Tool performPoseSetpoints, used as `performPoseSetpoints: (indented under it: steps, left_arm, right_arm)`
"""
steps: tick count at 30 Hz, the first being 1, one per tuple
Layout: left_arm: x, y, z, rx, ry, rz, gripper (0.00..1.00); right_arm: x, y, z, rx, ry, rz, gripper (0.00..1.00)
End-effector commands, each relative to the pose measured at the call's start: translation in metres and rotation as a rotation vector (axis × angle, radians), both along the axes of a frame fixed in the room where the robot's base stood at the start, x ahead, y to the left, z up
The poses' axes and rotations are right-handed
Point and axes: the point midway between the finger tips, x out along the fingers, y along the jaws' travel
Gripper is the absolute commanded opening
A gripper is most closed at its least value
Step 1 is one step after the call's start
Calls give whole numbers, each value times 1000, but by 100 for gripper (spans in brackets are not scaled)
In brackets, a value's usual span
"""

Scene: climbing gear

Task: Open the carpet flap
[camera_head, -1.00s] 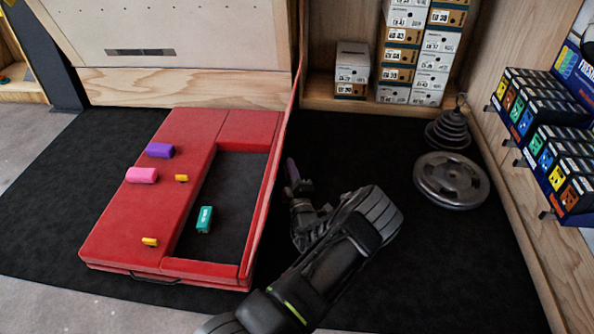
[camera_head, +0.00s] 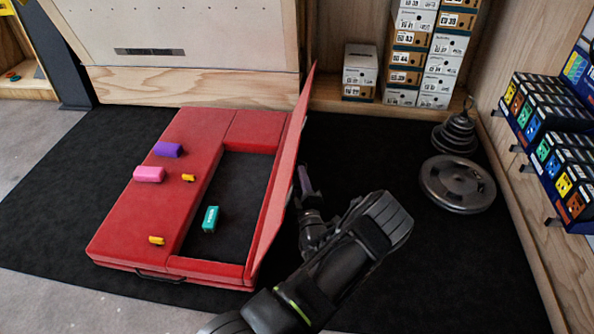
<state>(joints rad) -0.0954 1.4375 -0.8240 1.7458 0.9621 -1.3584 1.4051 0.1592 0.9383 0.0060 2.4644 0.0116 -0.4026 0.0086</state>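The red carpet (camera_head: 155,215) lies on the black floor mat, with a dark rectangular recess (camera_head: 240,190) exposed on its right side. Its flap (camera_head: 285,175) is a thin red panel standing up along the recess's right edge, leaning a little to the right.
Purple (camera_head: 168,150), pink (camera_head: 149,174) and small yellow blocks (camera_head: 188,178) lie on the carpet; a teal block (camera_head: 211,219) lies in the recess. Weight plates (camera_head: 457,184) lie at right. Shoe boxes (camera_head: 405,65) stand behind.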

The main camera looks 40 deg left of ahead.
Motion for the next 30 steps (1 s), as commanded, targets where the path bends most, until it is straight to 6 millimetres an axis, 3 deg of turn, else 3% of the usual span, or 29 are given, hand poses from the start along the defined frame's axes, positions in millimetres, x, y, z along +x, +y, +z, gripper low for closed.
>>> performPoseSetpoints:
  steps: [9, 23, 30]
  left_arm:
    - [-23, -37, -7, 0, 3, -1, 32]
    - [-27, -41, -10, 0, 1, 1, 32]
    - [-34, -54, -14, -2, 3, -2, 32]
  right_arm:
    - [-2, 0, 13, 1, 6, 3, 36]
    - [-2, 0, 12, 1, 6, 3, 36]
    - [-2, 0, 9, 1, 6, 3, 36]
